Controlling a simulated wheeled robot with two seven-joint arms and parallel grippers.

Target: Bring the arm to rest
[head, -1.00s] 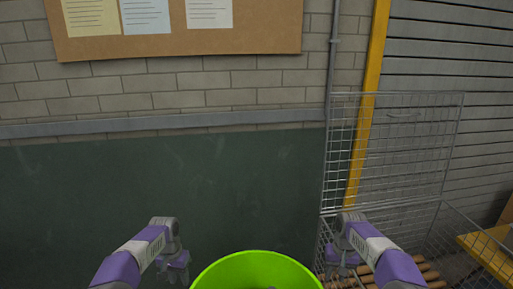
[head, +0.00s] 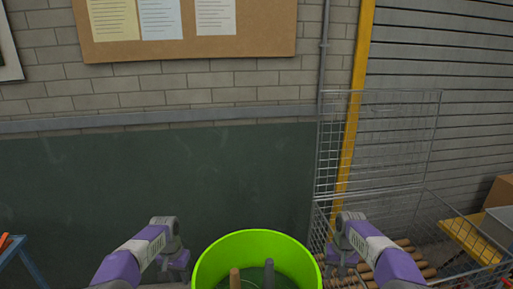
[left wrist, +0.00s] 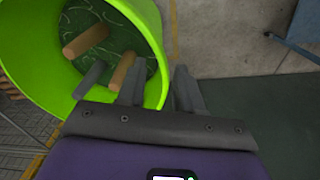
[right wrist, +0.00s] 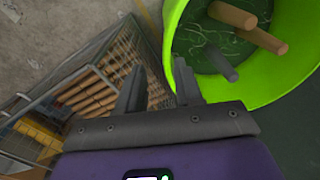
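My left arm comes in from the left in the head view, with its gripper (head: 175,262) beside the left side of a green bucket. My right gripper (head: 340,262) is at the bucket's right side. In the right wrist view its fingers (right wrist: 160,90) are apart and empty. Both grippers point downward outside the bucket or at its rim; whether either touches it I cannot tell.
The bright green bucket (head: 205,255) holds several wooden and grey handles. A wire cage (head: 377,190) with wooden handles (head: 400,262) stands at the right. A blue-legged stand (head: 22,255) is at the far left. A brick wall with a dark green lower panel (head: 150,190) closes the back.

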